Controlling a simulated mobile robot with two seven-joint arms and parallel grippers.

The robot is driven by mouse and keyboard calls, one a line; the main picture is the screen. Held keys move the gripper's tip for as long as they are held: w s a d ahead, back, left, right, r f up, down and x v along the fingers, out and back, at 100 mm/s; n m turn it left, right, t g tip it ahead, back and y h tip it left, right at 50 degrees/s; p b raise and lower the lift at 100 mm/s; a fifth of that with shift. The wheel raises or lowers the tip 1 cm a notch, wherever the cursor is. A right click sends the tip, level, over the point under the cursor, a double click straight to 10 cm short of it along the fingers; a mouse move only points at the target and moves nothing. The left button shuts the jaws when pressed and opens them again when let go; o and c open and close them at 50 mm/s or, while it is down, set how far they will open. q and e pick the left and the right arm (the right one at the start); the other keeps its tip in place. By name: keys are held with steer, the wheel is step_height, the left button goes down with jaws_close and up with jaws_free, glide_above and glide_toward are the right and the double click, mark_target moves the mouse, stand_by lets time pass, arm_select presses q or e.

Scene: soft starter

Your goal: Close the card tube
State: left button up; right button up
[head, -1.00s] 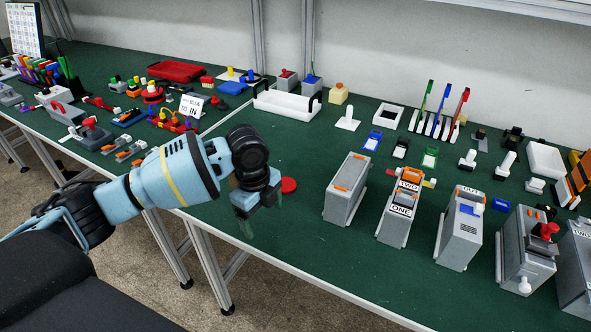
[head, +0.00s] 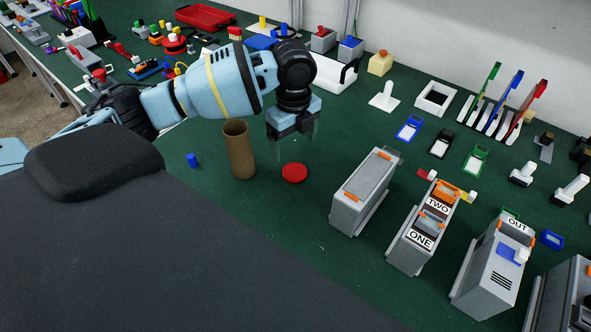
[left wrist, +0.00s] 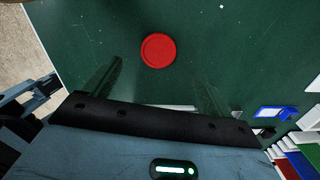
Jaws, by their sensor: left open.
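The brown card tube (head: 239,152) stands upright on the green table in the head view, its open top facing up. A flat red disc (head: 294,173), perhaps its lid, lies on the table to the right of the tube; it also shows in the left wrist view (left wrist: 158,51). My left gripper (head: 292,150) points down above the red disc, open and empty, apart from disc and tube. In the left wrist view its clear fingers (left wrist: 157,82) are spread wide, with the disc beyond them. My right gripper is not in view.
A small blue peg (head: 193,160) stands left of the tube. Grey box units, one a plain grey case (head: 361,195), stand to the right. Behind are a white tray (head: 347,78) and a white stand (head: 384,98). The table in front of the disc is clear.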

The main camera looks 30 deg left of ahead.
mark_target(293, 170)
arm_select(q)
steer(key=shift+f, duration=1.3)
steer(key=shift+f, duration=0.1)
steer(key=shift+s+f, duration=0.1)
steer(key=shift+f, duration=2.4)
steer(key=shift+c, duration=0.4)
steer(key=c, duration=1)
